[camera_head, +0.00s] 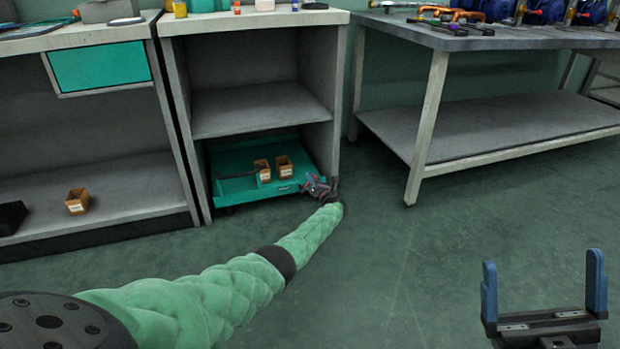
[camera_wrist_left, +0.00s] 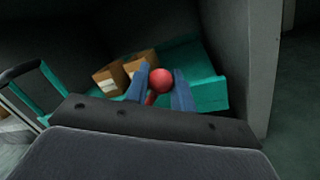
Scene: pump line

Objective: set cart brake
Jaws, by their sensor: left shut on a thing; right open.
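The teal cart (camera_head: 240,190) stands low in the bottom bay of the middle cabinet, and it also shows in the left wrist view (camera_wrist_left: 208,94). A red ball knob (camera_wrist_left: 161,79) on a short red stem, seemingly the brake lever, is at the cart's front right. My left gripper (camera_head: 320,187) reaches that corner. In the left wrist view its blue fingers (camera_wrist_left: 160,93) are on either side of the knob and stem, shut on it. How the lever joins the cart is hidden. My right gripper (camera_head: 543,283) is open and empty above the floor at lower right.
Two small brown boxes (camera_head: 262,170) (camera_head: 285,166) sit on the cart. The cabinet's right side wall (camera_head: 325,110) is close to my left gripper. A workbench (camera_head: 480,130) with tools stands at right. The floor (camera_head: 440,240) between is clear.

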